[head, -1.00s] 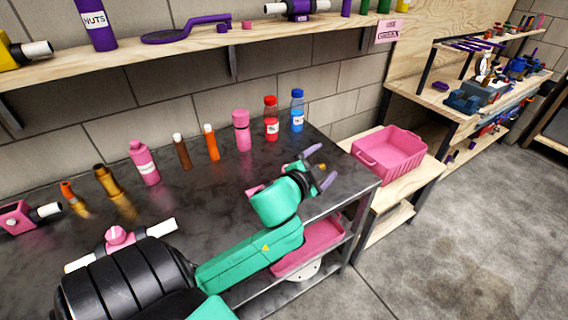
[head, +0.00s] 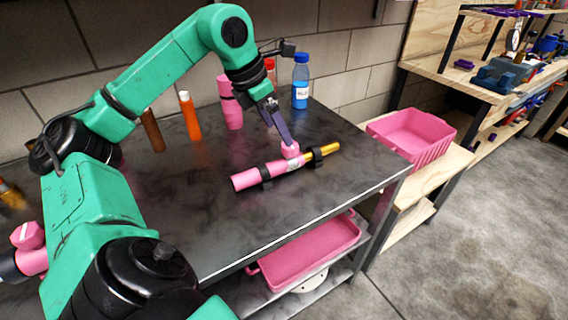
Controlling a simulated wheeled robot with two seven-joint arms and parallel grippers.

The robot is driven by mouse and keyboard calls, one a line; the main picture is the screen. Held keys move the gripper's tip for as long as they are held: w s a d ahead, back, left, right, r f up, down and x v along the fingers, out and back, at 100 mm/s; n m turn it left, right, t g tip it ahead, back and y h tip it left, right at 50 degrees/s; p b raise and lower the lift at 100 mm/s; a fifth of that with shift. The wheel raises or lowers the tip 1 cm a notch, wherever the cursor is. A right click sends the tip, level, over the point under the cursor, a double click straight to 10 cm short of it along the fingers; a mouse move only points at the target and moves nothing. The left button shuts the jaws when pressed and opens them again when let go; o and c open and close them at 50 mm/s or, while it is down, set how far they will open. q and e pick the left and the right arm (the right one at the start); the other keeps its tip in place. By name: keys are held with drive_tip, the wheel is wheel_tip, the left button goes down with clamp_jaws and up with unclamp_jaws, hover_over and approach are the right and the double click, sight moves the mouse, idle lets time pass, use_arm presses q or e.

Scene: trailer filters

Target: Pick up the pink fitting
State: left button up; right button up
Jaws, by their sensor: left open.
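A pink fitting (head: 260,173) lies on the dark tabletop (head: 200,215), near the right part of the table. It is a pink tube with a pink knob on top, black bands and a yellow-gold right end. My left gripper (head: 281,135) comes down over it from above, its purple fingers pointing at the knob. The fingers are open, with the tips right at or just above the knob. I cannot tell whether they touch it. My right gripper is not in view.
An orange bottle (head: 190,116), a pink bottle (head: 230,104) and a blue bottle (head: 300,82) stand along the wall. A pink bin (head: 415,135) is on the wooden stand at right. A pink tray (head: 305,255) sits on the shelf below. Another pink piece (head: 27,236) is at far left.

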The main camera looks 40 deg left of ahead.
sight(290, 156)
use_arm(q)
drive_tip(key=x, duration=0.5)
drive_tip(key=b+x, duration=0.1)
drive_tip(key=x, duration=0.4)
drive_tip(key=shift+f, duration=0.45)
drive_tip(key=shift+s+r, duration=0.1)
clamp_jaws()
